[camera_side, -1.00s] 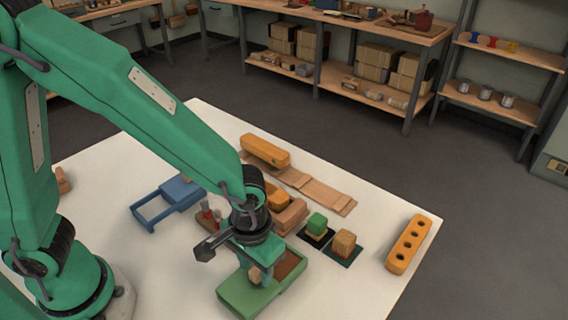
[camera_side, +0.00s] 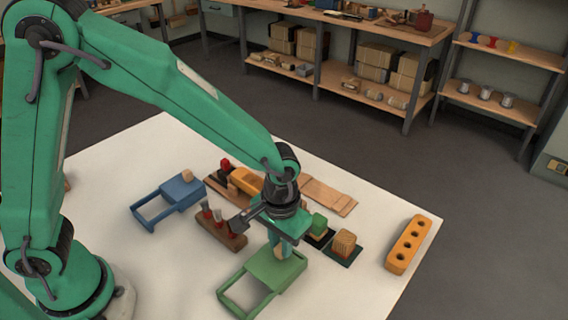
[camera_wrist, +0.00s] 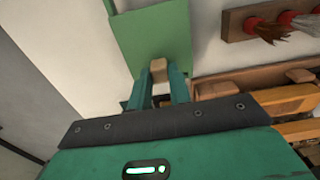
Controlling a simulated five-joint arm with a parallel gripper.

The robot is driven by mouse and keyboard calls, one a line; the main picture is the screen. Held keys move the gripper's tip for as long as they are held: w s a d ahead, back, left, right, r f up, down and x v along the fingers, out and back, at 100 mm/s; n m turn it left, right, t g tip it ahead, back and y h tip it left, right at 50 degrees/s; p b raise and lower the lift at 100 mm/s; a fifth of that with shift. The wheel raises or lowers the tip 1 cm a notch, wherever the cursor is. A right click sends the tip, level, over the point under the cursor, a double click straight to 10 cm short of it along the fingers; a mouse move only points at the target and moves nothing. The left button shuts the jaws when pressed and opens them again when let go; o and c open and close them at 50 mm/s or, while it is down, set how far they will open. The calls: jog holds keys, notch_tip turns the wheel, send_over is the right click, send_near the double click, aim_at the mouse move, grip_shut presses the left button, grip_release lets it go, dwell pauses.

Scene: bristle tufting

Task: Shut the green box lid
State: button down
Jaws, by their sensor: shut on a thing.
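The green box (camera_side: 285,262) lies near the front of the white table, with its open rail frame (camera_side: 232,301) reaching to the lower left and bare table showing through it. Its flat green lid (camera_side: 262,264) now lies over the box part, away from the rails. In the wrist view the lid (camera_wrist: 150,35) runs up from a small wooden knob (camera_wrist: 158,66). My gripper (camera_side: 279,254) is shut on this knob; in the wrist view its two fingers (camera_wrist: 158,76) stand either side of it. My wrist partly hides the box's far edge.
A blue box with a similar frame (camera_side: 151,212) stands to the left. A brown holder with red brushes (camera_side: 222,232) is close beside the green box. A green block (camera_side: 318,222) and bristled wooden block (camera_side: 344,241) sit on dark pads. An orange holed block (camera_side: 408,244) is at right.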

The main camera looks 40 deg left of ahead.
jog(key=shift+w, duration=1.2)
jog(key=c, duration=1.3)
grip_release()
jog(key=shift+s, duration=0.1)
jog(key=shift+r, duration=0.1)
notch_tip(320, 180, up, 8)
jog(key=shift+f, duration=0.15)
